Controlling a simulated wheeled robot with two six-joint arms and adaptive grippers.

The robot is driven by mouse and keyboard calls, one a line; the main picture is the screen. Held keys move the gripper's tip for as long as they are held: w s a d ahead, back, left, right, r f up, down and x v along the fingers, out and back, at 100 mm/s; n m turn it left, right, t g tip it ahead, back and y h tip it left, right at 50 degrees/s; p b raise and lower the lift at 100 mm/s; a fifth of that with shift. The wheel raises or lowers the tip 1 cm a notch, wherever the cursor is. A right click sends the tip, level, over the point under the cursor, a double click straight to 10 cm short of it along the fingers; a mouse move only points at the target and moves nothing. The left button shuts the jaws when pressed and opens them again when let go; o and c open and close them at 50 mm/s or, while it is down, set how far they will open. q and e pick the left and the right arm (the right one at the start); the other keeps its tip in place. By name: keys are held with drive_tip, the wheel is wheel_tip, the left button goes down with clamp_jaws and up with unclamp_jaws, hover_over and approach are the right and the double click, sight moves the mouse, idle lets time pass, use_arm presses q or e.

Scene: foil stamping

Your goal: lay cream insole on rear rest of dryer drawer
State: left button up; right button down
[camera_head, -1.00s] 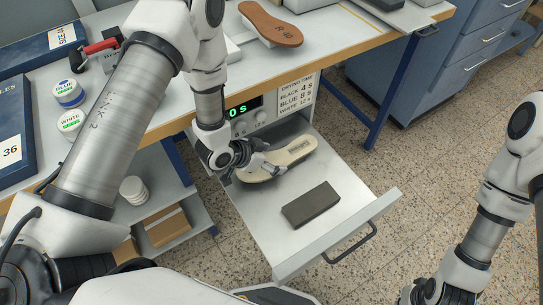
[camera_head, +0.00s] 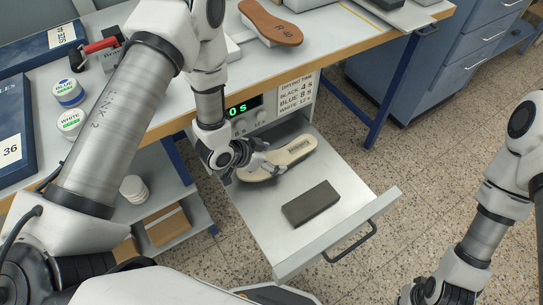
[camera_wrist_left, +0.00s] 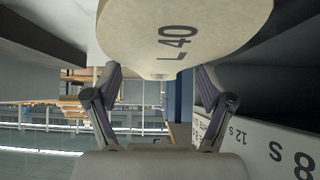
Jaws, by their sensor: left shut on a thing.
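The cream insole (camera_head: 292,151) is over the rear part of the open dryer drawer (camera_head: 352,228), with dark lettering on its upper face. A dark grey block rest (camera_head: 311,204) lies bare in the front half of the drawer. The rear rest is hidden under the insole and gripper. I cannot tell whether the insole touches it.
The dryer display (camera_head: 238,111) reads 0 s, beside a drying-time sign (camera_head: 297,91). The bench (camera_head: 350,32) above holds a brown insole (camera_head: 270,22) and ink jars (camera_head: 68,92). The drawer front has a dark handle (camera_head: 352,243). The drawer floor around the front rest is clear.

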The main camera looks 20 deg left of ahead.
use_arm(q)
drive_tip(key=shift+f, duration=0.1)
drive_tip(key=o, duration=1.2)
drive_tip(key=v, duration=1.2)
